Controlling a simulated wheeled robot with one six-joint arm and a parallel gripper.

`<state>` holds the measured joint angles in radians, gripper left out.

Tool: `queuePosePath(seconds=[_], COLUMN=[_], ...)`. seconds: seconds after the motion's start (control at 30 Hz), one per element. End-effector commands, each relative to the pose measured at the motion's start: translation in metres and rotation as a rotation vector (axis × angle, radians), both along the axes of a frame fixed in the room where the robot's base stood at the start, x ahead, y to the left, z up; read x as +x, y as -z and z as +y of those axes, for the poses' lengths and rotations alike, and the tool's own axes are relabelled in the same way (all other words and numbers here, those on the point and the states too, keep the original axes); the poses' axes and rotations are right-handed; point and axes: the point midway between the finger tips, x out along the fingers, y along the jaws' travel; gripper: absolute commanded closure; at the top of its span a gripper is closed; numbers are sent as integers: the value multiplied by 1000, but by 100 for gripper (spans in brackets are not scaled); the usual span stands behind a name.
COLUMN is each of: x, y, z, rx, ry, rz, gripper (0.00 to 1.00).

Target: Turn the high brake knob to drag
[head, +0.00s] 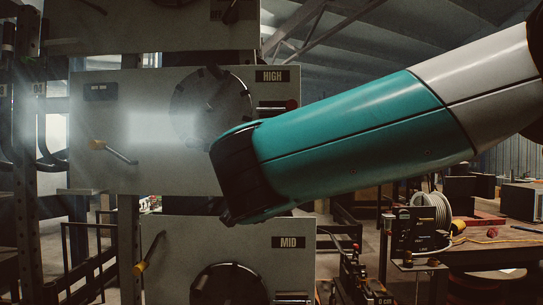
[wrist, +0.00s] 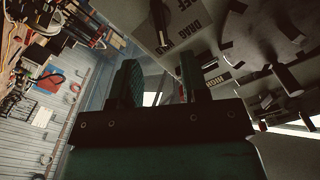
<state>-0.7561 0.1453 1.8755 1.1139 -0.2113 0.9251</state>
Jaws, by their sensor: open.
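The HIGH panel (head: 160,118) is a grey panel with a HIGH label (head: 272,76) at its upper right; the label also shows in the wrist view (wrist: 218,83). A dark elongated knob (wrist: 160,20) stands on the panel at the top of the wrist view, beside lettering that reads DRAG (wrist: 201,28) and OFF. I cannot tell for sure which mark it points at. My gripper (wrist: 158,80) is open and empty, its two dark fingers apart. The knob lies beyond the fingers, not between them. In the head view my arm hides the gripper and part of the panel.
A round dark dial (head: 210,95) with projecting handles sits left of the HIGH label. A yellow-tipped lever (head: 115,151) stands out on the panel's left. The MID panel (head: 170,240) is below. A bench (head: 480,228) with a reel and tools is at the right.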

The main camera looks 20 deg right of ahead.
Motion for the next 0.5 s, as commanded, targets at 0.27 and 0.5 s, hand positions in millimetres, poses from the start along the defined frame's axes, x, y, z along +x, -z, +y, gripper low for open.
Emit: queuePosePath(seconds=[0.27, 0.5], x=[61, 92], y=[-5, -2], z=[-21, -31], rx=[-2, -1], ry=[4, 1], rz=[3, 2], gripper=[58, 58])
